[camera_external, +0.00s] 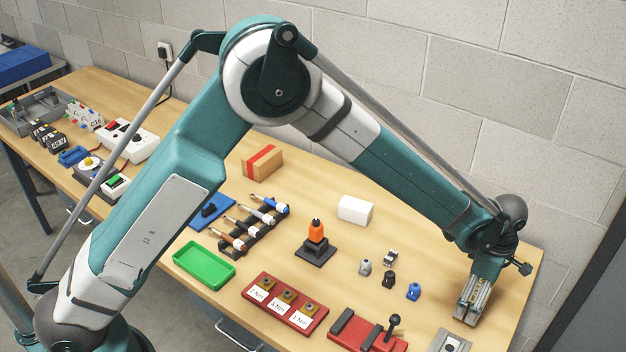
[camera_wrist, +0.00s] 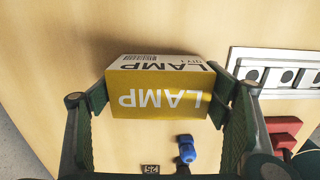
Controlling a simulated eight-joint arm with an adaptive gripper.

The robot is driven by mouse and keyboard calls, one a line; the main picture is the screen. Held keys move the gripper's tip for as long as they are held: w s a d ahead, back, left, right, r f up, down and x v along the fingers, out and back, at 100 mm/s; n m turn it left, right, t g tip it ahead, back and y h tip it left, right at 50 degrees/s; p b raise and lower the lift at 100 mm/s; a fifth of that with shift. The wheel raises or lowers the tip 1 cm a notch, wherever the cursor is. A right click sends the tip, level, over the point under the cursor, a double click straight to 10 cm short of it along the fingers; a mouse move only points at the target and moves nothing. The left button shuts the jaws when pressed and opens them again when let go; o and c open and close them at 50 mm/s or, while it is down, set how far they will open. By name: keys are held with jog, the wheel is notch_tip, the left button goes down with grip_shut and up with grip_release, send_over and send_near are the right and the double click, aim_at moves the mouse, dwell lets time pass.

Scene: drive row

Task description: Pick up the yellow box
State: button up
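The yellow box (camera_wrist: 160,100), printed "LAMP" and with a barcode on its paler face, lies between the two fingers in the wrist view. My gripper (camera_wrist: 160,98) has one green-padded finger at each short end of it. I see no clear gap on either side, but cannot tell whether the pads grip it or whether it is off the table. In the external view my gripper (camera_external: 472,314) points down low over the right end of the table. There I cannot make out the box, which the gripper seems to hide.
A blue piece (camera_external: 414,291) stands left of my gripper; it also shows in the wrist view (camera_wrist: 186,148). A red fixture (camera_external: 365,331) and a grey plate (camera_external: 451,342) are at the front edge. A white block (camera_external: 355,210) stands further back. The table (camera_external: 440,255) behind is clear.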

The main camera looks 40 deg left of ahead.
jog(key=c, duration=0.5)
jog(key=shift+c, duration=0.2)
jog(key=shift+r, duration=0.15)
jog(key=shift+r, duration=4.85)
